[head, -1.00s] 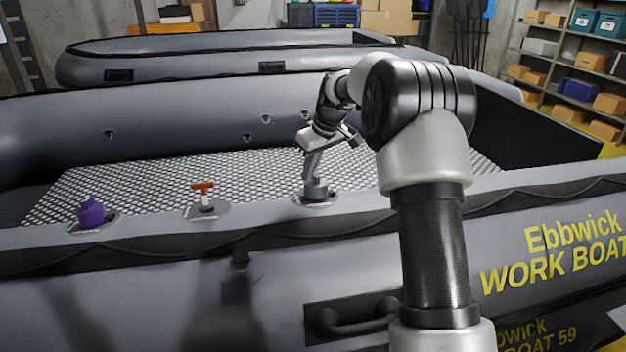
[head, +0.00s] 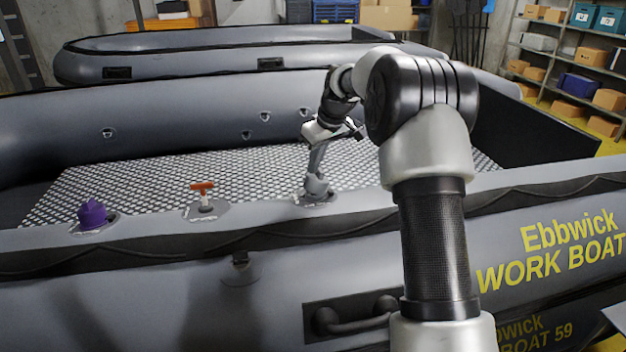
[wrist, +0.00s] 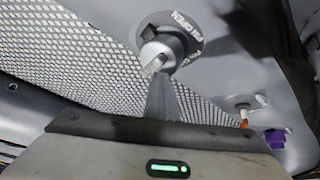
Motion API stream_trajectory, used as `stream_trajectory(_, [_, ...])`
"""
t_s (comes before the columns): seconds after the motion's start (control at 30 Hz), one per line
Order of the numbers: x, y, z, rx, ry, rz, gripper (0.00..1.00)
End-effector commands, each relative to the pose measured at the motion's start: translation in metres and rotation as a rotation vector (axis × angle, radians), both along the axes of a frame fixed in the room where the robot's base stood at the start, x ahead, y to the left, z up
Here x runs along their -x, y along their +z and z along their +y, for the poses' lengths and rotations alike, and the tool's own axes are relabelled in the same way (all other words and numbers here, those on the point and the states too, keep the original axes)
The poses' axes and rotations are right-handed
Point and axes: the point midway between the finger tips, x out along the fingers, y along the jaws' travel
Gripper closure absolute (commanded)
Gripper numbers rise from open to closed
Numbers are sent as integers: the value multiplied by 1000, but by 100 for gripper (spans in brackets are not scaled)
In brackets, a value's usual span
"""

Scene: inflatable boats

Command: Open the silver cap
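The silver cap (head: 316,190) sits in a round fitting on the boat's near tube, right of the other two fittings. It also shows in the wrist view (wrist: 167,46), with printed lettering that includes "OPEN" around it. My gripper (head: 315,176) reaches down onto the cap, its fingers slanting a little. In the wrist view the fingers (wrist: 155,68) appear as one narrow column, close together, with their tips at the cap's raised grip. They look shut on it, though the far finger is hidden. The cap is still at its fitting.
An orange-red T-handle (head: 203,190) and a purple cap (head: 92,212) stand on the same tube to the left. A black carry handle (head: 352,317) is on the tube's outer side. A second grey boat (head: 210,68) lies behind. Shelves (head: 565,60) stand at the back right.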

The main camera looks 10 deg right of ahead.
Motion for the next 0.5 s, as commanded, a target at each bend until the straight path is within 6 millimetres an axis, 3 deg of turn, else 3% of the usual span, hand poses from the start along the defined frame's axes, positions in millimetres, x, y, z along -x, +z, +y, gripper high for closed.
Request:
stream_trajectory(0.03, [5,-9,-12,18,-12,25,100])
stream_trajectory(0.5, [-1,17,17,14,-9,18,100])
